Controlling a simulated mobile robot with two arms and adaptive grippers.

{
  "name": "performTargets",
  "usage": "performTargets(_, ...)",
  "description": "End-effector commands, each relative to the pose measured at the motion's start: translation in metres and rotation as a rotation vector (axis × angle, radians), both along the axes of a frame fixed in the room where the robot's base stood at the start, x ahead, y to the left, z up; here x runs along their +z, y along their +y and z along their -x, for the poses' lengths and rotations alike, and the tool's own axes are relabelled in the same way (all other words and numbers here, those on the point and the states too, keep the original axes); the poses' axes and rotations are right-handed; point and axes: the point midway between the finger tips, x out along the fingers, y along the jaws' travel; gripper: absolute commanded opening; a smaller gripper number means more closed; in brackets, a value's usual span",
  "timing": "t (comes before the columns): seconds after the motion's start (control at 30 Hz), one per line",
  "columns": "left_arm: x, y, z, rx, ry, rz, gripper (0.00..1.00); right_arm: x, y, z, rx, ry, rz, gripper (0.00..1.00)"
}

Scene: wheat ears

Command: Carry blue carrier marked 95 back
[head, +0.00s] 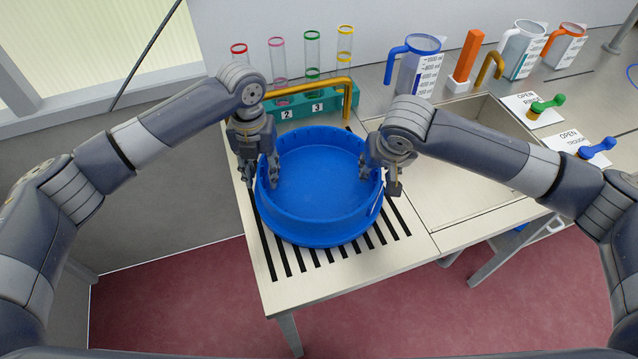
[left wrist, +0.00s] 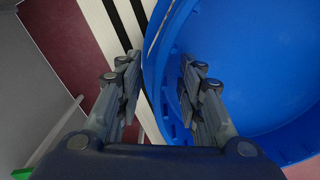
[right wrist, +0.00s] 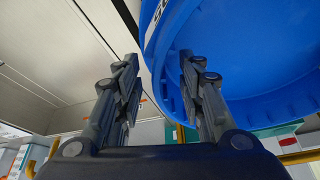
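The blue carrier (head: 322,178) is a round, shallow, empty tub on the slotted left end of the counter. Its wall also shows in the left wrist view (left wrist: 255,70) and right wrist view (right wrist: 250,50). A white label with partly visible dark marks (right wrist: 154,22) is on its outer side. My left gripper (head: 259,184) is at its left rim, open, with one finger outside the wall and one inside. My right gripper (head: 383,184) is at its right rim, also open with the wall between its fingers. Gaps show beside the wall in both wrist views.
A teal rack (head: 327,104) with several coloured-ring tubes stands behind the carrier, beside an orange-brown spout (head: 347,90). A sink basin (head: 470,150) is to the right. Jugs (head: 417,70) and green and blue tap handles (head: 597,148) are farther right. The counter's front edge is close.

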Motion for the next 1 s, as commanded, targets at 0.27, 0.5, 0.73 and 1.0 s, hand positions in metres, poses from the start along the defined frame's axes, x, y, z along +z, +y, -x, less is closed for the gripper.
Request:
performTargets(0.27,0.000,0.000,0.000,0.000,0.000,0.000,0.00,0.000,0.000,0.000,0.000,0.000,-0.001,0.00)
performTargets(0.5,0.001,0.000,0.000,-0.001,-0.001,0.000,0.00,0.000,0.001,0.000,0.003,0.000,-0.001,0.00)
performTargets(0.73,0.005,0.000,-0.001,-0.001,-0.003,0.000,0.00,0.006,0.001,0.000,0.004,-0.002,-0.003,0.00)
performTargets(1.0,0.024,0.000,-0.001,-0.001,-0.004,0.000,0.00,0.024,0.002,0.000,0.007,-0.002,-0.003,0.00)
